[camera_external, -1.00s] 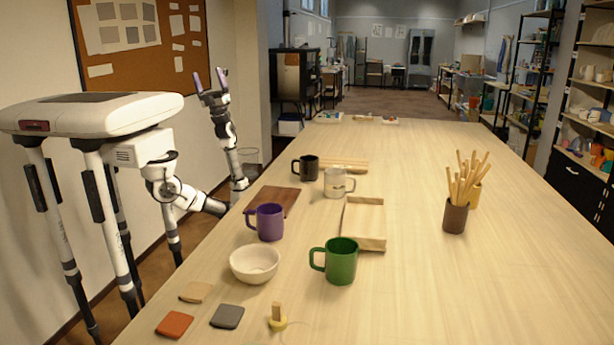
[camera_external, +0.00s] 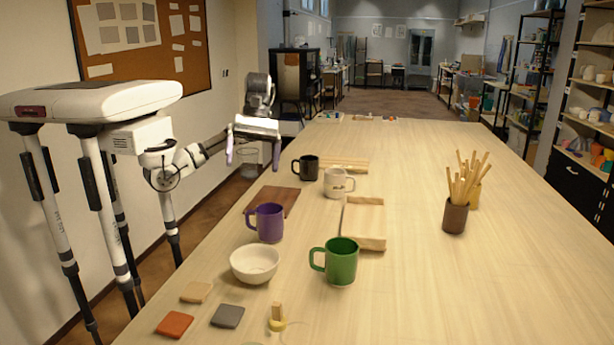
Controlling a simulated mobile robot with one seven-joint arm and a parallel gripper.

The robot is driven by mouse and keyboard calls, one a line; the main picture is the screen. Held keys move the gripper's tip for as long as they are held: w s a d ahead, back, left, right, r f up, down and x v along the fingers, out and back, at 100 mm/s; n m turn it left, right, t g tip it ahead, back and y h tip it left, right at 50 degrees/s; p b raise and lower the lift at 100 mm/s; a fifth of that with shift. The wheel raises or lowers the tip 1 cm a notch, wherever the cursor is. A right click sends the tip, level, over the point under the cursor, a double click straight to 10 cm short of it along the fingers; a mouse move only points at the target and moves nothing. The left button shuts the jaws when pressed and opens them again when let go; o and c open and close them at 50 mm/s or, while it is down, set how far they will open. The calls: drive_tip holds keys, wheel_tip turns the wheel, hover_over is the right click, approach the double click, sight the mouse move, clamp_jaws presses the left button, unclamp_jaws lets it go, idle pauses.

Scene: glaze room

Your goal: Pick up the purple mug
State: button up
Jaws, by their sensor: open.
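The purple mug (camera_external: 269,224) stands upright near the left edge of the table, its handle pointing left. A white bowl (camera_external: 255,264) stands just in front of it, and a dark brown board (camera_external: 275,200) lies just behind it. My gripper (camera_external: 253,160) is open and empty, its two purple-tipped fingers pointing down and spread wide. It hangs at the table's left side, above and behind the mug, apart from it.
A green mug (camera_external: 342,262), a white mug (camera_external: 337,183) and a black mug (camera_external: 307,168) stand nearby. A shallow wooden tray (camera_external: 364,222) lies right of the purple mug. A brown cup (camera_external: 455,217) holds sticks.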

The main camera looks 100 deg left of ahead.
sight(269, 218)
drive_tip(key=shift+w+a+f+n+g+y+p, duration=0.4)
drive_tip(key=shift+a+f+y, duration=0.7)
drive_tip(key=shift+f, duration=2.2)
drive_tip(key=shift+w+a+f+g+y+p, duration=0.1)
drive_tip(key=shift+a+f+y+p, duration=0.9)
drive_tip(key=shift+f, duration=2.25)
drive_tip(key=shift+w+a+f+n+g+y+p, duration=0.1)
drive_tip(key=shift+w+a+f+n+g+y, duration=0.35)
drive_tip(key=shift+f+y, duration=2)
drive_tip(key=shift+s+a+f+m+t+h, duration=0.1)
drive_tip(key=shift+f+m+t+h, duration=0.05)
drive_tip(key=shift+f+h, duration=0.3)
drive_tip(key=shift+s+a+f+m+t+h, duration=0.1)
drive_tip(key=shift+f+h, duration=0.3)
drive_tip(key=shift+c, duration=0.5)
drive_tip(key=c, duration=1.2)
drive_tip(key=shift+o, duration=0.2)
drive_tip(key=shift+r, duration=0.1)
